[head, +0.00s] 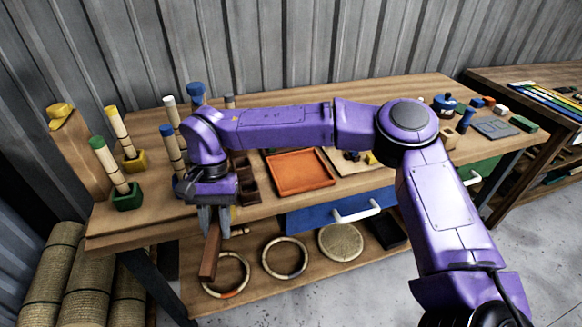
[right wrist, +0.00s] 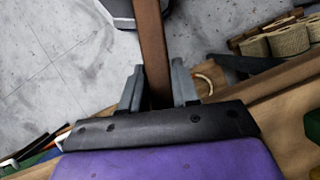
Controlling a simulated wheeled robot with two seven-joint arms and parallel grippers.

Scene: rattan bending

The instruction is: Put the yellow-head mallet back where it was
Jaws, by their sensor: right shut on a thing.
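My right gripper (head: 214,218) hangs at the front left edge of the workbench, fingers down. It is shut on a long brown wooden bar (head: 210,252), which sticks out past the bench edge over the lower shelf. In the right wrist view the bar (right wrist: 152,45) runs out between the two fingers (right wrist: 158,88). No yellow head shows on this bar, so I cannot tell if it is the mallet's handle. A yellow piece (head: 61,110) sits on top of a leaning wooden board at the bench's back left. My left gripper is not in view.
An orange tray (head: 300,172) lies mid-bench. Rings (head: 285,258) lie on the lower shelf. Rattan rolls (head: 88,275) stand at left.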

